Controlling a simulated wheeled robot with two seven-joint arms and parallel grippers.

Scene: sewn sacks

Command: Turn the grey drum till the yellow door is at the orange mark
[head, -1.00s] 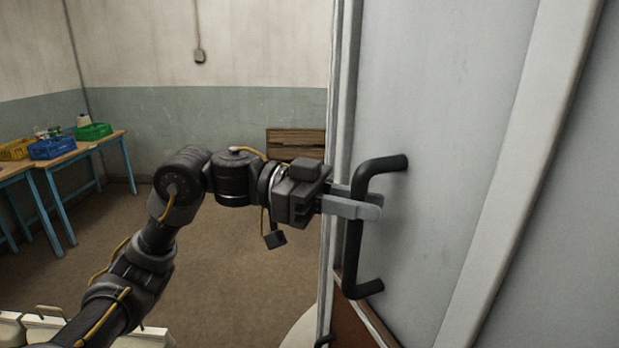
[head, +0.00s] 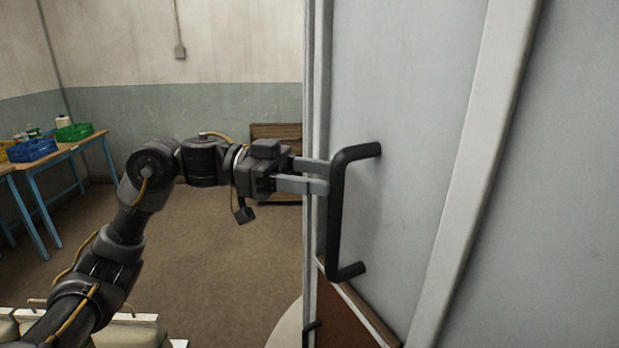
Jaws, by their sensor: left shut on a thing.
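The grey drum (head: 410,120) fills the right side of the head view as a tall, pale grey curved wall with a raised vertical strip. A black bar handle (head: 336,215) stands upright on it near its left edge. My left gripper (head: 325,179) comes in from the left and is shut on the upper part of this handle; the bar hides the ends of its fingers. The yellow door and the orange mark are not in view. My right gripper is not in view.
A reddish-brown panel (head: 352,314) shows low on the drum, below the handle. Wooden tables (head: 60,155) with blue legs stand at the left wall, bearing a blue crate (head: 32,149) and a green crate (head: 74,132). A wooden slatted thing stands at the back wall. The middle floor is clear.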

